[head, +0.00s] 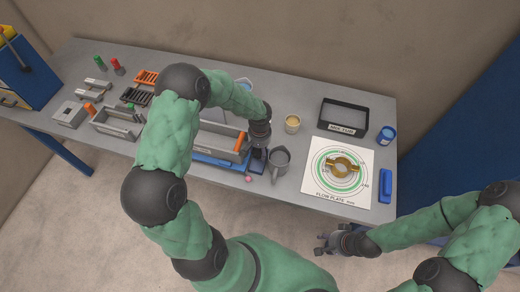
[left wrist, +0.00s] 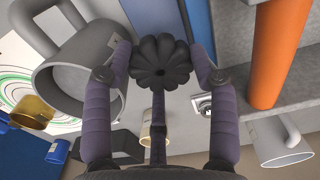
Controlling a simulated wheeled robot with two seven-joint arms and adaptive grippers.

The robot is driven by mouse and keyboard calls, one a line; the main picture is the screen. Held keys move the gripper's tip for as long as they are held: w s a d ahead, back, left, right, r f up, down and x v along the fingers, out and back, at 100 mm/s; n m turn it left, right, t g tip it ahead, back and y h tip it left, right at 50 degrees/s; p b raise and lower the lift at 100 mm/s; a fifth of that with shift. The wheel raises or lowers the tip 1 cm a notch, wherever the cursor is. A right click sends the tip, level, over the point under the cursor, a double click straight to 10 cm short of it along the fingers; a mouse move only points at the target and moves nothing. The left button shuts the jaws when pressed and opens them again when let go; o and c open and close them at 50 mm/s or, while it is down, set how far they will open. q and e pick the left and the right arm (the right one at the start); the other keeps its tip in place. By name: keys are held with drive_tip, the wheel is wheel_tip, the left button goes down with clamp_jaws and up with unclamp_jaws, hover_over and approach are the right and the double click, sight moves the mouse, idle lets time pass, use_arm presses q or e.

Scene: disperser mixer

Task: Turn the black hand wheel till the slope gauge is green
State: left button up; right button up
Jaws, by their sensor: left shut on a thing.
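The black hand wheel (left wrist: 160,62) is a dark lobed knob in the upper middle of the left wrist view. My left gripper (left wrist: 162,75) has a finger on each side of it and is shut on it. In the head view my left gripper (head: 258,158) is at the right end of a blue base (head: 214,160), and the wheel is hidden there. I cannot make out the slope gauge or its colour. My right gripper (head: 328,243) hangs off the table's front edge, away from the wheel; its jaws are too small to judge.
A grey mug (head: 280,161) stands close to the right of my left gripper. A flow plate sheet (head: 322,188) with a brass ring (head: 342,167) lies further right. A tan cup (head: 292,124) and a black open box (head: 343,118) stand behind. A grey trough (head: 219,139) is to the left.

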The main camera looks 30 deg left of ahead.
use_arm(q)
drive_tip(key=shift+s+d+f, duration=0.2)
drive_tip(key=shift+s+f, duration=0.15)
drive_tip(key=shift+s, duration=0.25)
drive_tip(key=m, duration=0.4)
drive_tip(key=shift+a+b, duration=0.1)
drive_tip(key=shift+b, duration=0.2)
drive_tip(key=shift+a+m, duration=0.1)
drive_tip(key=shift+m, duration=2.3)
drive_tip(key=o, duration=1.1)
drive_tip(key=shift+a, duration=0.1)
drive_tip(key=shift+a+r, duration=0.1)
drive_tip(key=shift+a, duration=0.15)
drive_tip(key=shift+w, duration=0.1)
drive_tip(key=shift+w+d+r, duration=0.1)
drive_tip(key=shift+d, duration=0.05)
